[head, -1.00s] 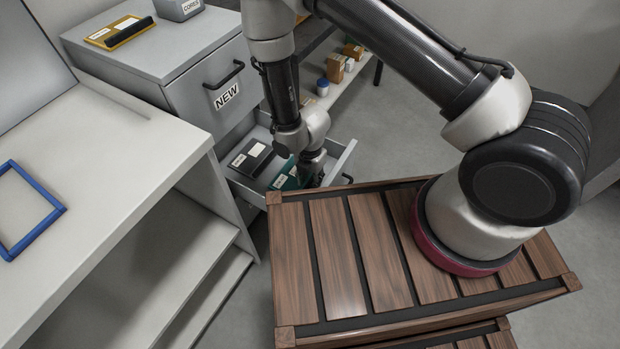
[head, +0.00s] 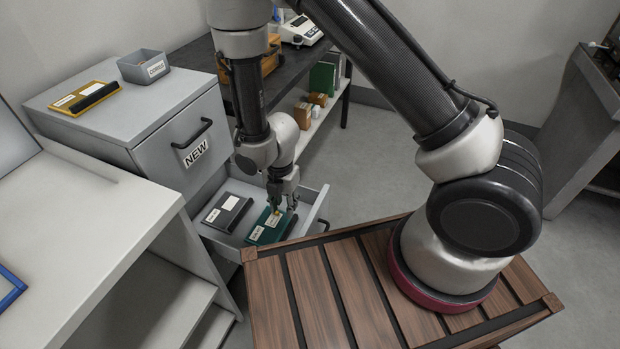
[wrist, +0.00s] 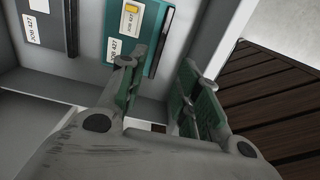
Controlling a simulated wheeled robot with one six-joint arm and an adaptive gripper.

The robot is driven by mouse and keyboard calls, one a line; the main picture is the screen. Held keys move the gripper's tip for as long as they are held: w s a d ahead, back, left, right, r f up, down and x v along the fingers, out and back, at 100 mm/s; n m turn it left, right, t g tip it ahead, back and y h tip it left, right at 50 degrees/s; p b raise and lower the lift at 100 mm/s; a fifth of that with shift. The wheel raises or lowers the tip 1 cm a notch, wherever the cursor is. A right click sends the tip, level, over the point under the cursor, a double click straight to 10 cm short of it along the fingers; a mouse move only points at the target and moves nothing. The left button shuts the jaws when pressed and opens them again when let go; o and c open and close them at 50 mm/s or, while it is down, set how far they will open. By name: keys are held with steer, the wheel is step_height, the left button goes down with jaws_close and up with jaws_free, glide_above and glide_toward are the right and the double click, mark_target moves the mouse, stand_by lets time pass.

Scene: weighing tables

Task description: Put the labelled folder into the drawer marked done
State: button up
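A green folder (head: 268,229) with white labels and a small yellow patch lies in the open lower drawer (head: 312,212). In the wrist view the green folder (wrist: 127,35) is at the top, its label apparently reading "JOB 427". A dark grey folder (head: 227,212) with a white label lies to its left; it also shows in the wrist view (wrist: 42,28). My gripper (head: 283,208) is over the drawer at the green folder's far right end. In the wrist view my gripper (wrist: 160,88) has its fingers apart with nothing between them. No mark on the open drawer is readable.
The closed upper drawer is marked NEW (head: 195,153). On the cabinet top (head: 150,98) are a yellow folder (head: 85,97) and a grey bin (head: 144,67). A slatted wooden top (head: 330,290) adjoins the drawer's front right. A white desk (head: 90,220) stands left.

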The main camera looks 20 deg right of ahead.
steer(key=w+d+r+m+t, duration=0.15)
steer(key=d+r+m, duration=0.25)
steer(key=r, duration=0.4)
steer(key=w+d+r+m, duration=0.2)
steer(key=d+r+m, duration=0.2)
steer(key=r, duration=0.5)
steer(key=w+d+r+m, duration=0.1)
steer(key=d+r+m, duration=0.3)
steer(key=r, duration=0.4)
steer(key=s+d+r+m+t, duration=0.2)
steer(key=s+d+r+m, duration=1.4)
steer(key=s+r, duration=0.1)
steer(key=shift+s+d+r+t, duration=0.3)
steer(key=shift+s+t, duration=0.05)
steer(key=shift+s, duration=0.05)
